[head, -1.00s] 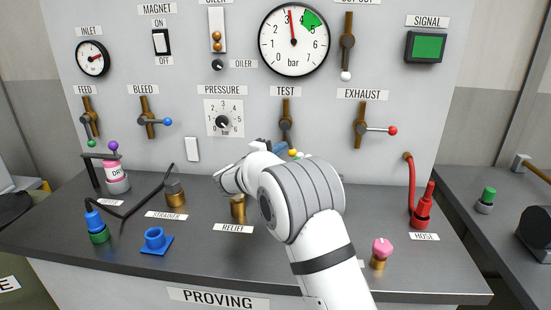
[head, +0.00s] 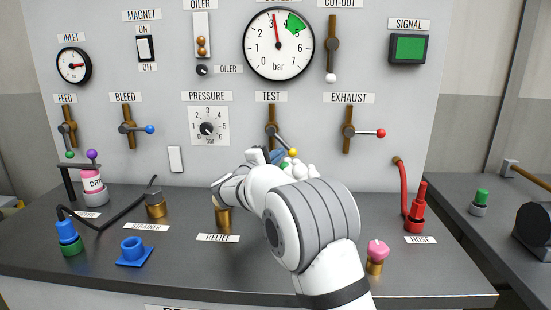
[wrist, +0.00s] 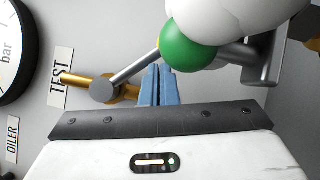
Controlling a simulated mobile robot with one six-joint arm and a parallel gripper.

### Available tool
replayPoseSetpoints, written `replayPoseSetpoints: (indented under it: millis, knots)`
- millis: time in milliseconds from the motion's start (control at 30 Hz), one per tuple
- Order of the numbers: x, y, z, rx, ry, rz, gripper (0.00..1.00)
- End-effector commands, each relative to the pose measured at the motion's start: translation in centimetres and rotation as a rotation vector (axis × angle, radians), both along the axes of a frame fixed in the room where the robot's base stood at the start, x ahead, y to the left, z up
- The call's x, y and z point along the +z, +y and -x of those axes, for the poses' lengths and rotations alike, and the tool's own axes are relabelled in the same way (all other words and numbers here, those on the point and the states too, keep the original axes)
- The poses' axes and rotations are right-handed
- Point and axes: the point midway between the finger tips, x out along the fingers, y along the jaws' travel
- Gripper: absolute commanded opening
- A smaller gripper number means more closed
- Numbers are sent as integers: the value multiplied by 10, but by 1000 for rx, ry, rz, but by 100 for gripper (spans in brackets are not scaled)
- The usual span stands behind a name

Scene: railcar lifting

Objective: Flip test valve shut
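The test valve (head: 272,132) is on the panel under the TEST label, with a grey lever ending in a yellow ball (head: 292,152). The lever slants down and right, between in line with its brass pipe and square to it. In the wrist view, the valve hub (wrist: 103,91) and lever show beside the TEST label; the green ball hides most of the lever's end. My gripper (wrist: 158,72) has its blue fingers together, with nothing visible between them. Their tips are close beside the lever; I cannot tell whether they touch it. In the head view, my wrist partly hides them.
A green ball (wrist: 188,45) and white rounded shapes (head: 300,170) are close by my gripper. The exhaust valve (head: 348,131), with a red-tipped lever, is to the right. The relief fitting (head: 223,218) stands on the bench below. The pressure dial (head: 207,128) is left.

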Motion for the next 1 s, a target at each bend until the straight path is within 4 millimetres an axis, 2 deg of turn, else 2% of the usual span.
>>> replayPoseSetpoints:
  millis: [433, 800, 1000]
  knots:
    - [-1, 2, 4, -1, 1, -1, 0]
    - [-9, 36, 51, 2, 0, -1, 0]
    - [-11, 44, 63, 1, 0, 0, 0]
